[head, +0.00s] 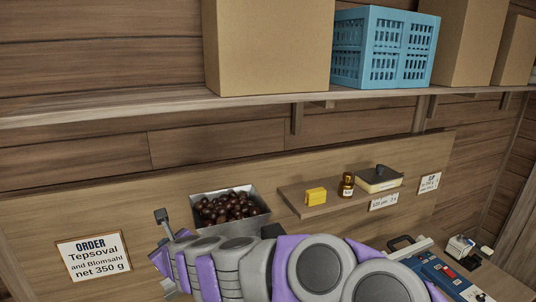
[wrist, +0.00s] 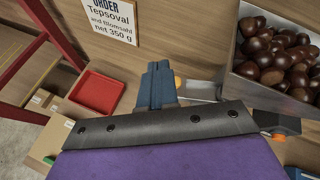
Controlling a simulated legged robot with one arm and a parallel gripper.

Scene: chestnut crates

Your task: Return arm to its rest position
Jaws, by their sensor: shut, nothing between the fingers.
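My gripper (wrist: 157,85) shows in the wrist view as blue-grey fingers pressed together, with nothing held between them. In the head view my grey and purple arm stretches across the lower part of the picture, its end towards the left. A metal bin (head: 240,229) of brown chestnuts (head: 230,207) is just behind and above the arm. In the wrist view the chestnuts (wrist: 280,55) lie to the right of the gripper, apart from its fingers.
An order sign (head: 93,257) hangs at the left. A small shelf (head: 300,202) holds a yellow block (head: 316,197), a brown bottle (head: 347,185) and a box (head: 379,180). A blue crate (head: 383,47) stands on the upper shelf. A red tray (wrist: 97,91) lies left of the gripper.

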